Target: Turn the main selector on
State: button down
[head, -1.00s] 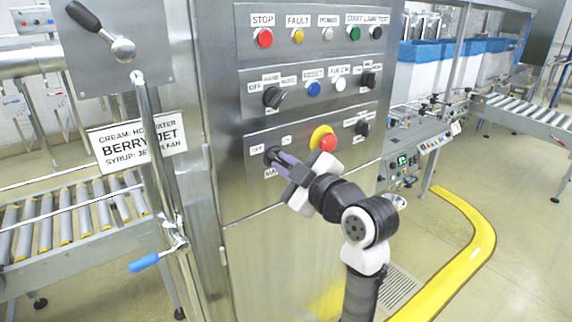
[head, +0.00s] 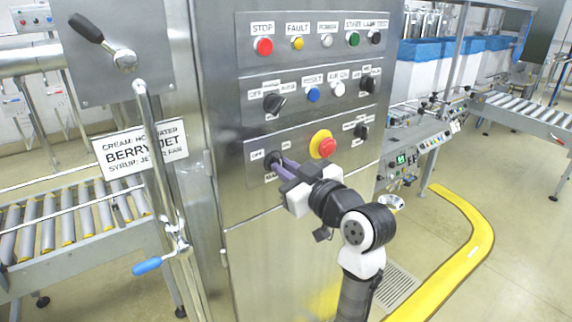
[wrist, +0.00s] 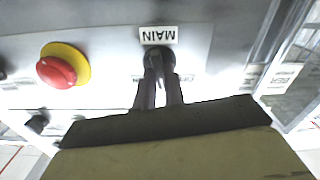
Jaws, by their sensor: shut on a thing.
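The main selector (wrist: 158,56) is a dark rotary knob on the lower panel of the steel cabinet, beside the MAIN label (wrist: 158,35). The label appears upside down in the wrist view. In the head view the selector (head: 271,157) is partly hidden by my fingers, below the OFF and ON labels. My gripper (wrist: 159,88) has its two fingers closed on the selector's handle. In the head view my gripper (head: 284,165) reaches the knob from the lower right. The knob's exact angle is hard to tell.
A red emergency button on a yellow base (head: 323,146) sits right of the selector. Another black knob (head: 361,132) is further right. The hand/auto selector (head: 273,103) and coloured buttons are above. A blue-handled lever (head: 147,266) stands at left.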

jog(key=m+p, duration=0.3)
jog(key=m, duration=0.2)
jog(key=shift+r+m, duration=0.15)
jog(key=shift+m, duration=0.15)
jog(key=m+p, duration=0.4)
jog(key=m, duration=0.1)
jog(key=shift+d+f+m, duration=0.1)
jog(key=shift+f+m, duration=0.1)
jog(key=shift+m, duration=0.2)
jog(key=c, duration=1.5)
grip_release()
jog(key=b+v, duration=0.4)
jog(key=v, duration=0.9)
jog(key=shift+s+d, duration=0.25)
jog(key=shift+s, duration=0.05)
